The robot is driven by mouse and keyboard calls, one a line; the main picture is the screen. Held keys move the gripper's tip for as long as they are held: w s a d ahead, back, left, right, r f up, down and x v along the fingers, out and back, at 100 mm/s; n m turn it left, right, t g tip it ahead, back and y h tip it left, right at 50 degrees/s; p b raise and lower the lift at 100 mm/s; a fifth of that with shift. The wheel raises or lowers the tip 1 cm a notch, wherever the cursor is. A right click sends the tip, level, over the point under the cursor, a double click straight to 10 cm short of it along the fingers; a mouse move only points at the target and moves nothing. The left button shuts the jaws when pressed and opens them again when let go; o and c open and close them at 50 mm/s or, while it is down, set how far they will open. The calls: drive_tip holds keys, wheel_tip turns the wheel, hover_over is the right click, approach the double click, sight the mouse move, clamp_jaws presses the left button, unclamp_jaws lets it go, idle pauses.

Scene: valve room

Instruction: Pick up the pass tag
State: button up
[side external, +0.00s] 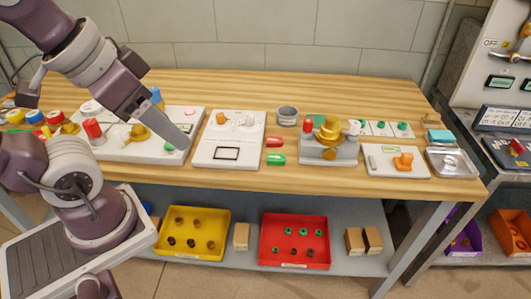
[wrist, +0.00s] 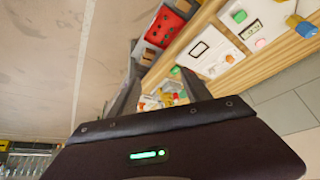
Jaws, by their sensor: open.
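No tag can be read as "pass" in these frames. A small green tag-like piece (side external: 276,159) and a red one (side external: 275,142) lie on the wooden bench between the white panel and the grey valve block; which is the pass tag I cannot tell by lettering. My gripper (side external: 179,138) hangs over the left white board, left of both pieces and apart from them. It is open, with nothing seen in it.
A white panel (side external: 209,158) with a framed window lies right of my gripper. A grey block with a brass valve (side external: 328,132), a dark cup (side external: 287,116) and a clear tray (side external: 452,162) stand farther right. Yellow (side external: 190,254) and red (side external: 294,265) bins sit on the lower shelf.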

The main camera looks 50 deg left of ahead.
drive_tip(key=w+n+g, duration=0.2)
drive_tip(key=w+n, duration=0.2)
drive_tip(key=w, duration=0.8)
drive_tip(key=n+g, duration=0.3)
drive_tip(key=n, duration=0.2)
approach(277, 157)
drive_tip(key=shift+d+f, duration=0.15)
drive_tip(key=shift+d, duration=0.2)
drive_tip(key=shift+g, duration=0.3)
drive_tip(key=f, duration=0.8)
drive_tip(key=shift+w+a, duration=0.25)
drive_tip(key=shift+a, duration=0.15)
drive_tip(key=c, duration=1.1)
